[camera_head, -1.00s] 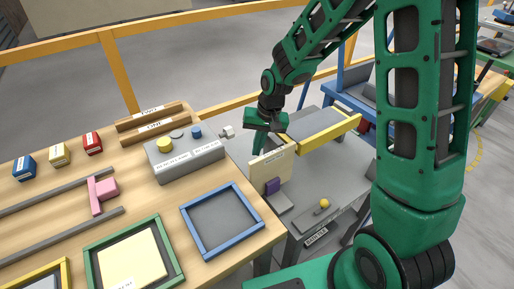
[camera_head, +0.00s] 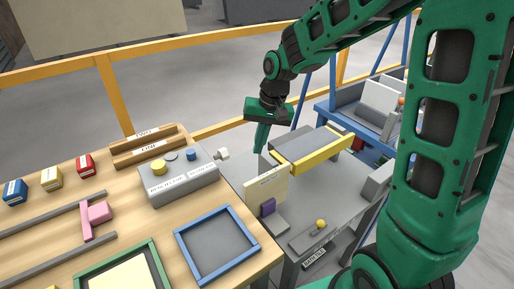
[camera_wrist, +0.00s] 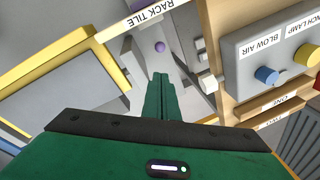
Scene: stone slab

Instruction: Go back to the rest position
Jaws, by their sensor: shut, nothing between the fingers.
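My gripper (camera_head: 262,137) hangs from my raised arm above the gap between the wooden bench and the grey side table in the head view. Its fingers point down and are pressed together, with nothing between them. In the wrist view the shut fingertips (camera_wrist: 162,78) show at the middle, over the narrow space between the yellow-edged rack and the button box. The fingers appear apart from everything around them.
A cream tile (camera_head: 266,188) stands on the grey side table (camera_head: 325,225), with a yellow-edged grey slab (camera_head: 310,145) behind it. A grey button box (camera_head: 180,182), a blue frame (camera_head: 250,228) and coloured blocks (camera_head: 85,165) lie on the wooden bench. A yellow rail (camera_head: 200,132) runs behind.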

